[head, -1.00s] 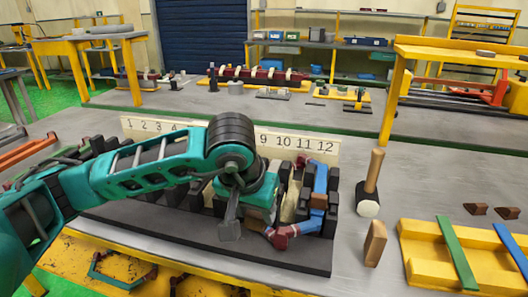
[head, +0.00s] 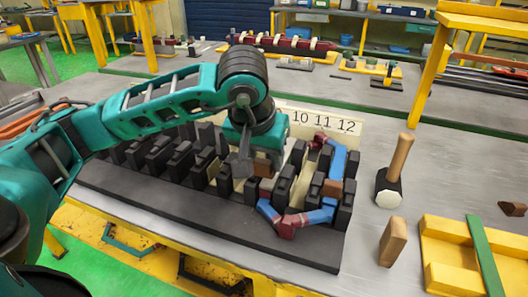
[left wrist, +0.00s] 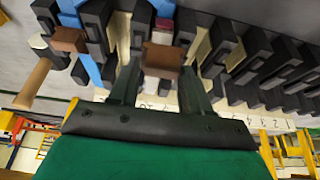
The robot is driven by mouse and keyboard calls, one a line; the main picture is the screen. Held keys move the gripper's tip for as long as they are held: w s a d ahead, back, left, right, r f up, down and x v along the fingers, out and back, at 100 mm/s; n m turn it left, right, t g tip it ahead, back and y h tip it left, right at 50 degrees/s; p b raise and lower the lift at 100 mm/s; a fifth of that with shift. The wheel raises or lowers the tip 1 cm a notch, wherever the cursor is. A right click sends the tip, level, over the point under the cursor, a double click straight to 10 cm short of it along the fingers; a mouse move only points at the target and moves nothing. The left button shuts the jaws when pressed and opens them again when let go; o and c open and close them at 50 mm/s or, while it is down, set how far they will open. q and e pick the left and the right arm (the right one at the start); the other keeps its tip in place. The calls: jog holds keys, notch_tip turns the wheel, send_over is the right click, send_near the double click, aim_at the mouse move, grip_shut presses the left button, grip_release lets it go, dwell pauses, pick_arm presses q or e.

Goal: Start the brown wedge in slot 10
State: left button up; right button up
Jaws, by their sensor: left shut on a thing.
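My left gripper (head: 244,168) is above the black toothed stator (head: 190,210), near the slots left of the 10 label. In the left wrist view its two fingers (left wrist: 160,85) are shut on a brown wedge (left wrist: 162,57). The held wedge also shows partly behind the gripper in the head view (head: 263,167). A dark red coil end shows just beyond the wedge in the wrist view. I cannot tell whether the wedge touches a slot. The label board (head: 325,124) shows 10, 11 and 12; my arm hides the lower numbers. My right gripper is out of view.
A blue and dark red coil (head: 320,214) lies at the stator's right end, with another brown wedge (head: 333,188) there. A mallet (head: 390,180), a brown block (head: 392,242) and a yellow tray (head: 440,258) stand to the right. Bare grey table lies between.

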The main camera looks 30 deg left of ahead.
aim_at(263, 171)
pick_arm(q)
jog(key=shift+f+b, duration=0.55)
jog(key=shift+f, duration=0.65)
jog(key=shift+f+b, duration=0.8)
jog(key=shift+b, duration=0.05)
jog(key=shift+f, duration=0.25)
jog(key=shift+f+b, duration=0.15)
jog(key=shift+b, duration=0.4)
jog(key=shift+w+a, duration=0.1)
jog(key=shift+w, duration=0.3)
jog(key=o, duration=1.1)
jog(key=shift+o, duration=0.2)
